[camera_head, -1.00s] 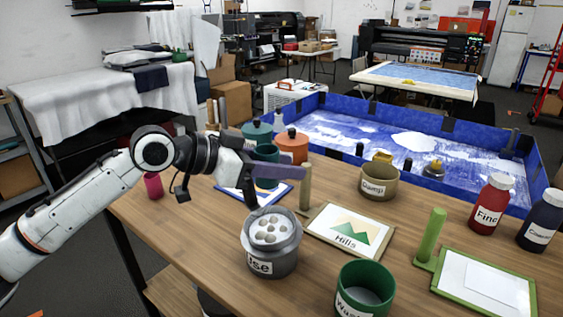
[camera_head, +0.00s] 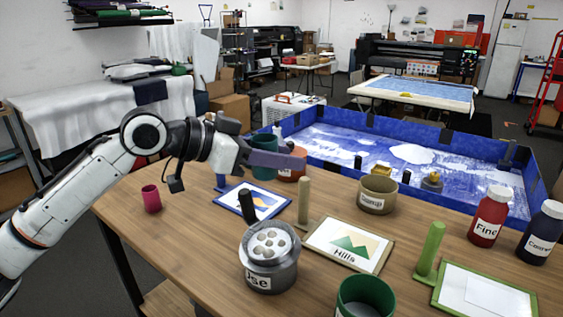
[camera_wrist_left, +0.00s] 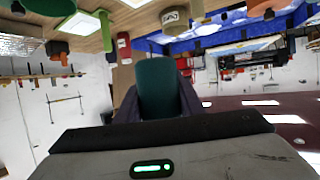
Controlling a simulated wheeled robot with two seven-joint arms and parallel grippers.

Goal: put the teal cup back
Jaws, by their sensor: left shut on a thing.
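The teal cup (camera_head: 264,141) is between the fingers of my left gripper (camera_head: 262,158), above the far left part of the table. The gripper is shut on it; a purple-grey finger covers part of it in the head view. In the left wrist view the cup (camera_wrist_left: 158,88) fills the space between the dark fingers. An orange pot (camera_head: 291,169) stands just right of the gripper, partly covered by it. My right gripper is not in view.
The wooden table (camera_head: 190,225) holds a pink cup (camera_head: 151,199), a blue-framed picture (camera_head: 266,201), a grey "Use" pot (camera_head: 269,268), a "Hills" card (camera_head: 350,243), a tan "Damp" pot (camera_head: 378,194) and a green pot (camera_head: 365,298). A blue-walled tray (camera_head: 330,158) lies behind.

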